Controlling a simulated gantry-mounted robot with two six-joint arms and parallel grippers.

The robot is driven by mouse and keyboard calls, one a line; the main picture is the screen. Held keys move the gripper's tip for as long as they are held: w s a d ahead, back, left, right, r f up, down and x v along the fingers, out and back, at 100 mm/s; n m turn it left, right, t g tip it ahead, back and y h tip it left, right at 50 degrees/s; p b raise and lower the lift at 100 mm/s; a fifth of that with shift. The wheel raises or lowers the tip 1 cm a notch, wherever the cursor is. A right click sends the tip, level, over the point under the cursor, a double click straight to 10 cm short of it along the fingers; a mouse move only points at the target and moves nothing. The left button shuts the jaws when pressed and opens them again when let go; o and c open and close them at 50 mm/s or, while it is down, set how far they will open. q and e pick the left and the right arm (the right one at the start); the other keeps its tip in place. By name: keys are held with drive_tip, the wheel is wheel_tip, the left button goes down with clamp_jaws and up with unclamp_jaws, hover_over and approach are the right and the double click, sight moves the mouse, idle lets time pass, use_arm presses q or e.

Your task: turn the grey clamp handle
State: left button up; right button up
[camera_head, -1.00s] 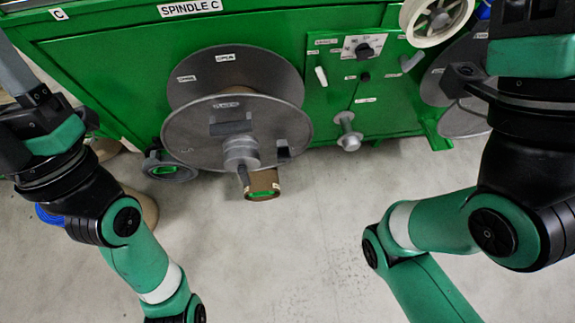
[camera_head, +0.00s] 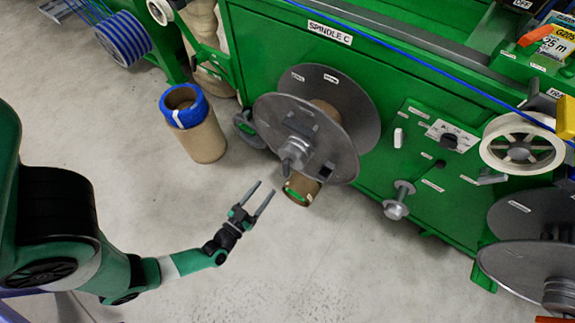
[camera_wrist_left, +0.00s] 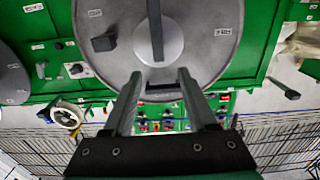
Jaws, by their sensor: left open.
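The grey clamp handle (camera_head: 287,168) sticks out from the light grey hub (camera_head: 295,150) at the middle of the grey reel flange (camera_head: 335,150) under the SPINDLE C label. In the left wrist view the handle (camera_wrist_left: 155,28) is a dark bar across the round hub (camera_wrist_left: 172,45). My left gripper (camera_head: 265,190) is open and empty, a little to the lower left of the handle and apart from it. In the left wrist view its open fingers (camera_wrist_left: 160,73) point toward the hub, with the bar's end between and beyond their tips. My right gripper is not in view.
A cardboard tube (camera_head: 300,192) with a green band shows below the hub. A cardboard drum (camera_head: 205,143) topped by a blue coil stands left of the reel. A metal knob (camera_head: 396,208) sticks out of the green cabinet (camera_head: 390,170) at the right. The floor in front is clear.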

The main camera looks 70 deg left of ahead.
sight(284, 166)
use_arm(q)
drive_tip(key=b+x, duration=0.3)
drive_tip(key=x, duration=0.7)
drive_tip(key=shift+w+b, duration=0.2)
drive_tip(key=shift+b, duration=0.1)
drive_tip(key=shift+w+a, duration=0.3)
drive_tip(key=shift+w, duration=0.25)
clamp_jaws()
idle(0.4)
